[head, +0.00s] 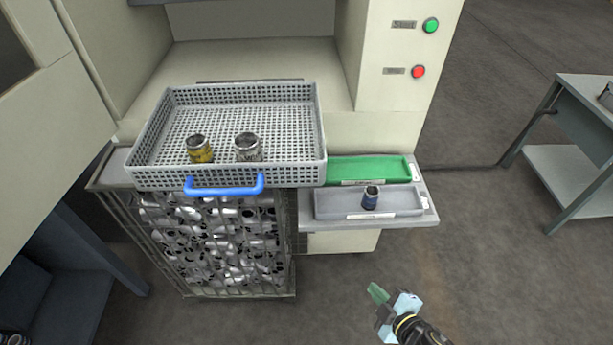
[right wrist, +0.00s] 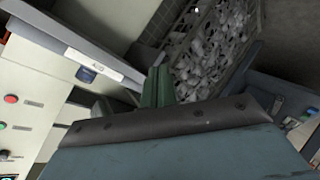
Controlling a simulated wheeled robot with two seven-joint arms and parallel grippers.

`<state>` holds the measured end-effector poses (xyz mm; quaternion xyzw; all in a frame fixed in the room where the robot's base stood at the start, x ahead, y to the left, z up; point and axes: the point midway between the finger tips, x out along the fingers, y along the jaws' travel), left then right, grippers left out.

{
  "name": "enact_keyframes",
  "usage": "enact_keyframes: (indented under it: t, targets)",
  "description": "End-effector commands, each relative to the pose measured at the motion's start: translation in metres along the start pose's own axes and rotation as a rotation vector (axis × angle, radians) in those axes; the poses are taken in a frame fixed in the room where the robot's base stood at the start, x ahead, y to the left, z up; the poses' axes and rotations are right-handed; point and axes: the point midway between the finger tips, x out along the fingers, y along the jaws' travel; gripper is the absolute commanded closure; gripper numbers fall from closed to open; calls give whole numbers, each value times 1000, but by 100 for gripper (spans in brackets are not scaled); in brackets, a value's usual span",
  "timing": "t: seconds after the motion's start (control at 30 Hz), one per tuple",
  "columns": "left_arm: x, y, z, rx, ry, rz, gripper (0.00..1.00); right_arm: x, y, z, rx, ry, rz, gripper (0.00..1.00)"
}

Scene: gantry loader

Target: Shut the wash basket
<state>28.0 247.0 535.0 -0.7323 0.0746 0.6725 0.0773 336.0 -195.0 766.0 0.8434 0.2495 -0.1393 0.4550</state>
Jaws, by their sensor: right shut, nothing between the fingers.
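The wash basket (head: 240,120) is a grey mesh tray pulled out at the front of the cream machine, with a blue handle (head: 224,188) on its front wall. A yellow can (head: 200,150) and a silver-grey can (head: 247,148) stand in it. My right gripper (head: 378,292) is shut and empty, low over the floor to the right of and apart from the basket. Its green fingers (right wrist: 157,87) also show in the right wrist view. My left gripper is not in view.
A green tray (head: 370,168) and a grey tray (head: 340,203) holding a dark blue can (head: 371,197) sit on a shelf right of the basket. A cage of scrap cans (head: 215,245) stands below. Green (head: 431,25) and red (head: 418,71) buttons are on the machine. A side table (head: 585,180) stands right.

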Motion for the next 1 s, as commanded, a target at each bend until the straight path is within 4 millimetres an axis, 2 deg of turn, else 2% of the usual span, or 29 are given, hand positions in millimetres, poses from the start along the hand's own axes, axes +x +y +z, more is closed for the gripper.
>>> enact_keyframes:
  t: [0.03,0.1,0.2,0.33,0.4,0.47,0.6,0.77,1.0]
  targets:
    - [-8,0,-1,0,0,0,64,-6,34,-38,-105,96,48,100]
    - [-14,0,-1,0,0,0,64,-17,68,-87,-253,217,108,100]
    - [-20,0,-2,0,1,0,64,-40,105,-147,-438,356,187,100]
    - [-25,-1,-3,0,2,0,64,-68,133,-202,-616,477,266,100]
    - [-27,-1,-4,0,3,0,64,-80,140,-219,-679,516,293,100]
    - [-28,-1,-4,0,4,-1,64,-86,145,-229,-714,536,309,100]
    - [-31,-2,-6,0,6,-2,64,-87,149,-240,-744,552,324,100]
    - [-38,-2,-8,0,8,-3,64,-68,153,-255,-744,552,327,100]
    - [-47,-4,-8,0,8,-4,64,-25,156,-285,-741,552,326,100]
